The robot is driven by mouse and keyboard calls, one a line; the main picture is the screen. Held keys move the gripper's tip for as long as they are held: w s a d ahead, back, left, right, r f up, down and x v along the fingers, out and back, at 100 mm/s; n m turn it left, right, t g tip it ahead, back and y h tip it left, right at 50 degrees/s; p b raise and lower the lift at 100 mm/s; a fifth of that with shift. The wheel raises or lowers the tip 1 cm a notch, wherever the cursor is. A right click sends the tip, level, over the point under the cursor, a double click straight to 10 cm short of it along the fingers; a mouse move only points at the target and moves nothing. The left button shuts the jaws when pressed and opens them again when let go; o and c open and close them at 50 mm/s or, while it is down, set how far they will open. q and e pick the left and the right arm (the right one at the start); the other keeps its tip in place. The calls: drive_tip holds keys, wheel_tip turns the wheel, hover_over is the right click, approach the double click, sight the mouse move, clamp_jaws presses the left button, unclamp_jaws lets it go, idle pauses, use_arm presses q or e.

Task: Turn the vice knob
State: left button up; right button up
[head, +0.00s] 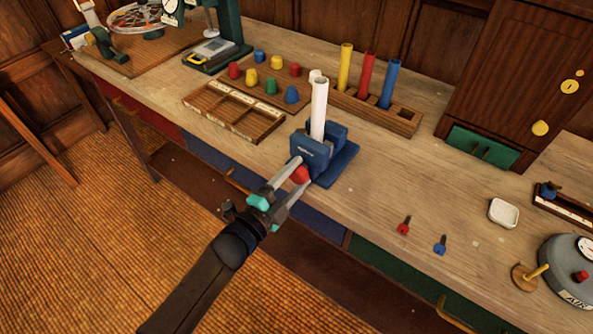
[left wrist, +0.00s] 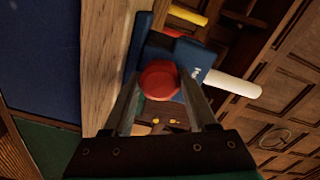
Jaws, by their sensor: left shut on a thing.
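The blue vice (head: 322,155) stands at the front edge of the wooden workbench, with a white cylinder (head: 318,108) upright in it. Its red knob (head: 300,174) faces the front. My left gripper (head: 297,172) is shut on the red knob, with one finger on each side. In the left wrist view the knob (left wrist: 159,80) sits between the fingertips, with the blue vice body (left wrist: 190,62) and white cylinder (left wrist: 232,84) behind it. My right gripper is in neither view.
Left of the vice lie a sectioned wooden tray (head: 233,112) and several coloured pegs. Behind it a wooden rack (head: 378,112) holds yellow, red and blue tubes. Red (head: 403,227) and blue (head: 440,245) small parts and a white dish (head: 503,213) lie to the right. Bare bench separates them.

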use_arm(q)
drive_tip(key=n+p, duration=0.1)
drive_tip(key=n, duration=0.3)
drive_tip(key=shift+r+n+p, duration=0.15)
drive_tip(key=shift+n+p, duration=0.2)
drive_tip(key=shift+n, duration=0.05)
drive_tip(key=n+p, duration=0.1)
drive_tip(key=n, duration=0.2)
drive_tip(key=shift+n, duration=0.3)
drive_tip(key=n, duration=0.4)
drive_tip(key=shift+p, duration=0.4)
drive_tip(key=n, duration=0.4)
drive_tip(key=shift+w, duration=0.1)
drive_tip(key=n, duration=0.3)
drive_tip(key=shift+a+n, duration=0.1)
drive_tip(key=shift+n, duration=0.3)
drive_tip(key=n, duration=0.2)
drive_tip(key=shift+n+b, duration=0.3)
drive_tip(key=shift+b, duration=0.05)
drive_tip(key=n, duration=0.1)
drive_tip(key=n+b, duration=0.1)
drive_tip(key=n, duration=0.1)
drive_tip(key=shift+f+n, duration=0.2)
drive_tip(key=shift+n, duration=0.1)
drive_tip(key=shift+n+b, duration=0.7)
drive_tip(key=shift+n, duration=1.2)
